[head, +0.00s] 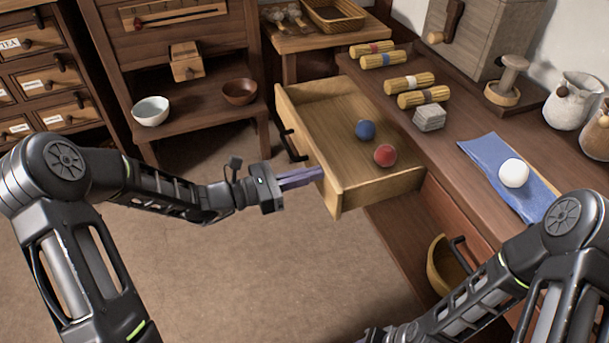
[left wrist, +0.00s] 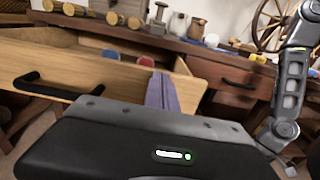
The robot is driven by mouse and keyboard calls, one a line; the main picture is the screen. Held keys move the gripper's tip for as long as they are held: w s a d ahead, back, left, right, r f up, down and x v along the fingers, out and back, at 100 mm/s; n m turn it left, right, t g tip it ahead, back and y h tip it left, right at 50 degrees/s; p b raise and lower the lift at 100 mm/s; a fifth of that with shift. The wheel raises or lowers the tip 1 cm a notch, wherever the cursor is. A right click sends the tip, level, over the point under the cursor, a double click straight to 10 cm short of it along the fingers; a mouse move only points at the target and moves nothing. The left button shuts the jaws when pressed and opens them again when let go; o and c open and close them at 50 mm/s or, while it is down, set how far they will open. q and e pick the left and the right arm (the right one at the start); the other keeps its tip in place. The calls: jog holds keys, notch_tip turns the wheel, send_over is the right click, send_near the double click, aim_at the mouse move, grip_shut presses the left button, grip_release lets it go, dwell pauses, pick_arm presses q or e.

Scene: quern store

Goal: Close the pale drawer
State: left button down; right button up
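The pale drawer (head: 340,192) stands pulled out from the wooden bench, with a dark bar handle (head: 290,143) on its front. A blue ball (head: 365,130) and a red ball (head: 385,155) lie inside it. My left gripper (head: 318,175) has its purple fingers together, with the tips at the right part of the drawer front, away from the handle. Whether they touch it I cannot tell. In the left wrist view the fingers (left wrist: 162,95) point at the pale front (left wrist: 100,82), with the handle (left wrist: 40,87) to their left. My right gripper is outside the frames.
The bench top (head: 450,150) holds several yarn-like rolls, a grey block (head: 430,117), a blue cloth (head: 500,170) with a white ball (head: 514,172), and jugs (head: 575,100). A darker drawer (head: 450,218) is below right. Bowls (head: 151,111) stand on a left shelf. The floor (head: 250,270) is clear.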

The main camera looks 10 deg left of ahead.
pick_arm(q)
jog(key=b, duration=0.1)
send_over(375, 177)
jog(key=shift+w+d, duration=0.1)
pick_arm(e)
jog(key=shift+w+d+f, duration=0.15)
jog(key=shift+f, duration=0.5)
